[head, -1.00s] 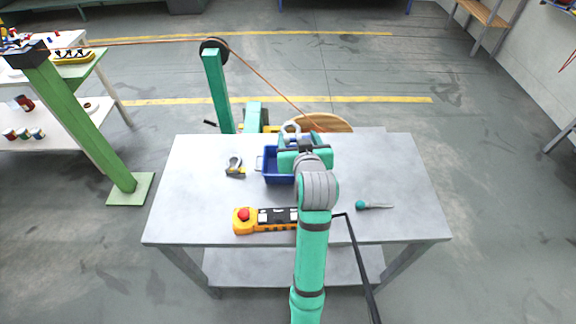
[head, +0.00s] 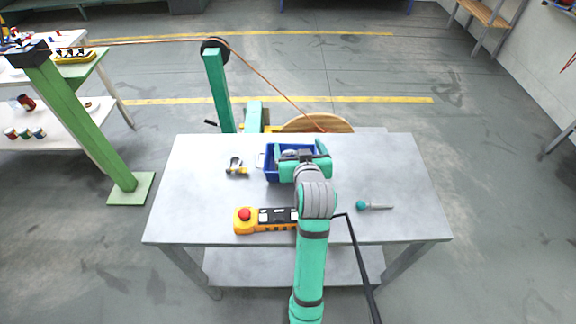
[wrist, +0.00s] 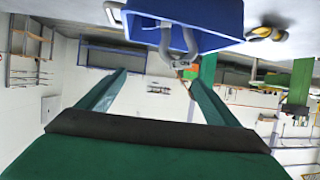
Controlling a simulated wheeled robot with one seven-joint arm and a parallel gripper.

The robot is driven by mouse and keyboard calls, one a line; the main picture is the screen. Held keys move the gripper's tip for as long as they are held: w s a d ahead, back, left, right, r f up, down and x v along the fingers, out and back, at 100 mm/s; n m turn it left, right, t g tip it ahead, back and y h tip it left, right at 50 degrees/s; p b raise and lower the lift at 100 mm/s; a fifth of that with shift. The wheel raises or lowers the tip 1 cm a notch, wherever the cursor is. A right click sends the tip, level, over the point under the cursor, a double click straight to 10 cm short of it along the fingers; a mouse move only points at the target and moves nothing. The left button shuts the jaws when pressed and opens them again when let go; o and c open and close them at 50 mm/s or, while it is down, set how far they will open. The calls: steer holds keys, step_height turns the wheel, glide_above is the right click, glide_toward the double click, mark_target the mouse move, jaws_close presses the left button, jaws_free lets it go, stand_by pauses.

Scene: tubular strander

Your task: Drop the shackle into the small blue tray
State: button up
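The small blue tray (head: 271,173) stands on the table, and its wall fills the top of the wrist view (wrist: 180,38). A grey shackle (head: 290,153) shows inside the tray's outline, partly hidden by my gripper. In the wrist view the shackle (wrist: 166,52) overlaps the tray's wall and rim. My gripper (head: 300,148) is at the tray, with its fingers spread on either side of the opening. In the wrist view the fingers (wrist: 157,78) are wide apart, with a gap between the left finger and the shackle. Whether the shackle rests on the tray's bottom is hidden.
A grey and yellow shackle-like part (head: 236,168) lies left of the tray. A yellow pendant with a red button (head: 262,219) lies at the front. A teal-handled tool (head: 372,206) lies at the right. The table's right side is mostly clear.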

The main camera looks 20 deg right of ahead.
steer(key=shift+s, duration=0.1)
steer(key=v, duration=1)
steer(key=shift+s+r, duration=0.2)
steer(key=shift+s, duration=0.1)
